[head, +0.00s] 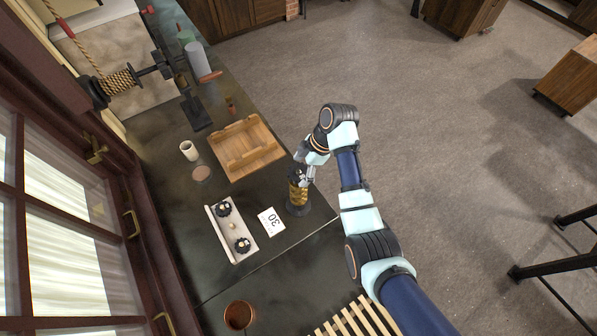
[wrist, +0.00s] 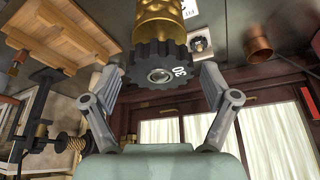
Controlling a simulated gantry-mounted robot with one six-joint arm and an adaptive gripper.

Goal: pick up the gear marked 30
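The dark toothed gear marked 30 (wrist: 158,66) sits on the end of a gold-coloured knurled post (wrist: 160,22), facing the wrist camera. In the head view the post (head: 298,194) stands on a dark round base near the counter's right edge, and my gripper hides most of the gear. My gripper (head: 303,175) is at the top of the post. In the wrist view my gripper (wrist: 160,82) is open, one finger on each side of the gear. Small gaps seem to show between fingers and teeth, so contact is not evident.
A wooden tray (head: 262,164), a white cup (head: 189,150) and a copper pot (head: 239,316) stand on the dark counter.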

